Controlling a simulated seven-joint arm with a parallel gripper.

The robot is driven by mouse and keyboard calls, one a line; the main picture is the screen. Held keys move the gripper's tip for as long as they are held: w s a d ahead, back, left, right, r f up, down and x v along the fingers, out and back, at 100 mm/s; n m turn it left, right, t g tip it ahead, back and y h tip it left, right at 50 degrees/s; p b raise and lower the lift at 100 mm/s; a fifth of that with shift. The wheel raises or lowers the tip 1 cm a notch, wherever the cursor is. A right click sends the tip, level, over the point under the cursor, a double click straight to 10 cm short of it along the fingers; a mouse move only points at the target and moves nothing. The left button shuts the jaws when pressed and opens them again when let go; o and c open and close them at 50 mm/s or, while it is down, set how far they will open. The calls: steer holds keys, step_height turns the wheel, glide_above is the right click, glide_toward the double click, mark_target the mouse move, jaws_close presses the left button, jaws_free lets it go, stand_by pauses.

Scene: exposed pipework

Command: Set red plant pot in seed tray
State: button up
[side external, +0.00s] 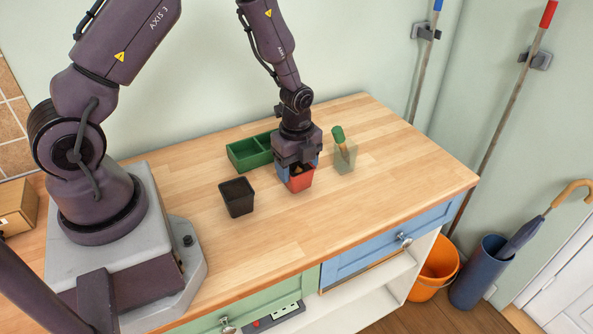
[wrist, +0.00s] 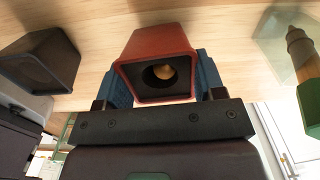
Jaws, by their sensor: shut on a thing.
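The red plant pot (side external: 301,183) is upright between the fingers of my gripper (side external: 297,167), in front of and to the right of the seed tray. In the wrist view, the blue fingers of my gripper (wrist: 155,82) press on both sides of the red pot (wrist: 155,50). A small tan round shape shows inside its dark interior. I cannot tell whether its base touches the wooden top. The green seed tray (side external: 252,163) lies behind, divided into compartments; its right part is hidden by my gripper.
A black pot (side external: 237,197) stands left of the red pot, also in the wrist view (wrist: 38,65). A clear container (side external: 345,158) with a green-handled tool (side external: 339,139) stands close on the right. The worktop (side external: 390,190) is bare farther right and in front.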

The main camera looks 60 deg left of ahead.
steer(key=s+d+r, duration=0.2)
steer(key=s+r, duration=1)
steer(key=s, duration=0.2)
steer(key=s+a+n, duration=0.1)
steer(key=s+a, duration=0.3)
steer(key=a, duration=0.5)
steer(key=m, duration=0.2)
glide_toward(245, 140)
steer(key=d+f, duration=0.1)
steer(key=s+d+f, duration=0.1)
steer(key=d+f, duration=0.1)
steer(key=shift+s+d+f, duration=0.25)
steer(key=shift+s+d, duration=0.1)
steer(key=shift+d, duration=0.05)
steer(key=shift+w+a+f, duration=0.1)
steer(key=shift+w+f, duration=0.05)
steer(key=shift+w+a+f, duration=0.1)
steer(key=shift+f, duration=0.8)
steer(key=shift+w+a+f, duration=0.1)
steer(key=shift+f, duration=0.8)
